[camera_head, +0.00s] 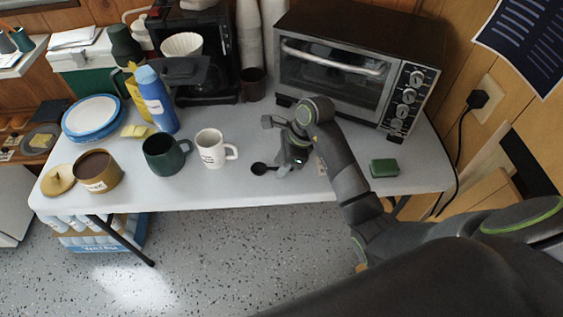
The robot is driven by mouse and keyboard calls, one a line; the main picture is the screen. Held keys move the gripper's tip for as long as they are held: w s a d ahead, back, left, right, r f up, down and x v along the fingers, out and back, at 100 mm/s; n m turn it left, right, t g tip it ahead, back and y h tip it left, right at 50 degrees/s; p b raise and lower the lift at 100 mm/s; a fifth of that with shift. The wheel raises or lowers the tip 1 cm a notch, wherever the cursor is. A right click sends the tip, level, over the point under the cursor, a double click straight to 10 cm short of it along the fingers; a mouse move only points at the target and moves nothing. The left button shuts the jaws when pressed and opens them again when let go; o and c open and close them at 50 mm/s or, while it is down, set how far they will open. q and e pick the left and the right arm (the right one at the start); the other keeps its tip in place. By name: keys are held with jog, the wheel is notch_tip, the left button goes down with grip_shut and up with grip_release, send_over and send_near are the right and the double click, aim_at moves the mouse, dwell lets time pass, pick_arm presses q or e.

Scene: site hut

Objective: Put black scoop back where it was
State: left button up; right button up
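The black scoop (259,168) is at the front part of the white table, right of the white mug. Its round bowl points left and its handle runs right toward my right gripper (283,169). My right gripper points down at the handle end, low over the table. Its fingertips are small and dark, so I cannot tell whether they are closed on the handle. A mustard canister (97,173) with dark contents stands open at the left front, its round lid (59,180) beside it. My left gripper is not in view.
A green mug (166,157) and a white mug (211,149) stand left of the scoop. The toaster oven (350,65) is behind my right arm. A green sponge (384,168) lies at right. A blue bottle (155,99), plates (92,117) and coffee maker (190,50) stand farther back.

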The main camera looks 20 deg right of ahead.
jog(key=shift+r, duration=0.2)
jog(key=v, duration=0.6)
jog(key=shift+d+r, duration=0.1)
jog(key=shift+d, duration=0.1)
jog(key=shift+p+v, duration=1.6)
jog(key=shift+v, duration=1.25)
jog(key=shift+a, duration=0.2)
